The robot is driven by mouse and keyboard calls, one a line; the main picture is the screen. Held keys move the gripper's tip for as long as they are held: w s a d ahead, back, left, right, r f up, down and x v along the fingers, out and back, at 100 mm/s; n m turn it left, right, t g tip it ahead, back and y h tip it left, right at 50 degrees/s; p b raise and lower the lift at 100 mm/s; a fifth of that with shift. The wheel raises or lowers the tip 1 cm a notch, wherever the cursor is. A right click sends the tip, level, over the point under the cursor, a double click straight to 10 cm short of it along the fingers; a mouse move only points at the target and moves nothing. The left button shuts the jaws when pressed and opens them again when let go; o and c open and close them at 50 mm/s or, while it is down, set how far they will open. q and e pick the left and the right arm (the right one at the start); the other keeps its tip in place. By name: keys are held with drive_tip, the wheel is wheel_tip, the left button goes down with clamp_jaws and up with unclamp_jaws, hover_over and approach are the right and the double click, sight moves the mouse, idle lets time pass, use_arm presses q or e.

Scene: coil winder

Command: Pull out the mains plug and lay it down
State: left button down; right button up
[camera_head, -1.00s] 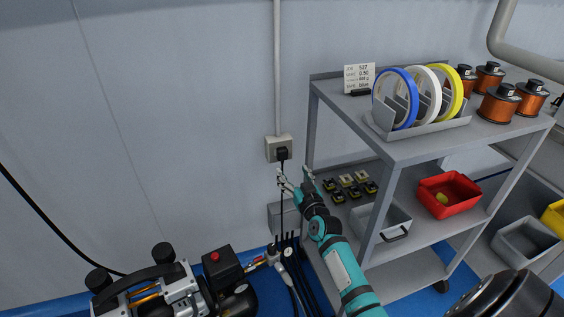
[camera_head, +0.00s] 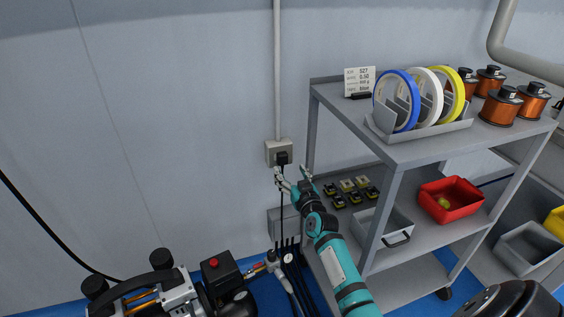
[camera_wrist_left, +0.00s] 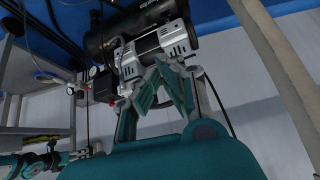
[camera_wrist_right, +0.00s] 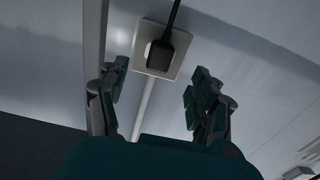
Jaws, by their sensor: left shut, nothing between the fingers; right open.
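The black mains plug (camera_head: 282,157) sits in the pale wall socket (camera_head: 271,147), its black cable hanging down. In the right wrist view the plug (camera_wrist_right: 161,54) is seated in the square socket plate (camera_wrist_right: 150,66), with its cable leading off the top of that picture. My right gripper (camera_head: 292,171) is open and empty just in front of and below the socket. In its wrist view the two fingers (camera_wrist_right: 153,88) stand on either side of the line to the plug, not touching it. My left gripper (camera_wrist_left: 158,82) shows only in its own wrist view, shut and empty, pointing towards the compressor.
A grey shelf cart (camera_head: 395,150) stands close on the right with tape rolls, copper coils (camera_head: 498,104) and a red bin (camera_head: 450,198). The compressor (camera_head: 165,290) is on the floor at the left. Several hoses and cables hang below the socket.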

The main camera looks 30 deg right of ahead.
sight(283, 161)
drive_tip(key=b+x, duration=0.1)
drive_tip(key=x, duration=0.1)
drive_tip(key=shift+w, duration=0.35)
drive_tip(key=b+x, duration=0.2)
drive_tip(key=x, duration=0.1)
drive_tip(key=shift+w+d, duration=0.1)
drive_tip(key=shift+w, duration=0.05)
use_arm(q)
drive_tip(key=w+d+r+t+h, duration=0.2)
drive_tip(key=w+d+r+t, duration=0.2)
drive_tip(key=w+r+t, duration=0.5)
drive_tip(key=shift+r+h, duration=0.4)
drive_tip(key=shift+r, duration=1.3)
use_arm(e)
drive_tip(key=shift+w, duration=0.3)
use_arm(q)
drive_tip(key=shift+d+f, duration=0.1)
drive_tip(key=shift+f, duration=0.1)
drive_tip(key=shift+s+f+g, duration=0.1)
drive_tip(key=shift+f+g, duration=0.2)
drive_tip(key=shift+f, duration=0.2)
drive_tip(key=shift+f, duration=0.1)
use_arm(e)
drive_tip(key=shift+d, duration=0.1)
use_arm(q)
drive_tip(key=shift+s+a+f+g, duration=0.1)
drive_tip(key=shift+a+f+g, duration=0.1)
drive_tip(key=shift+f+g, duration=0.15)
use_arm(e)
drive_tip(key=shift+c, duration=0.5)
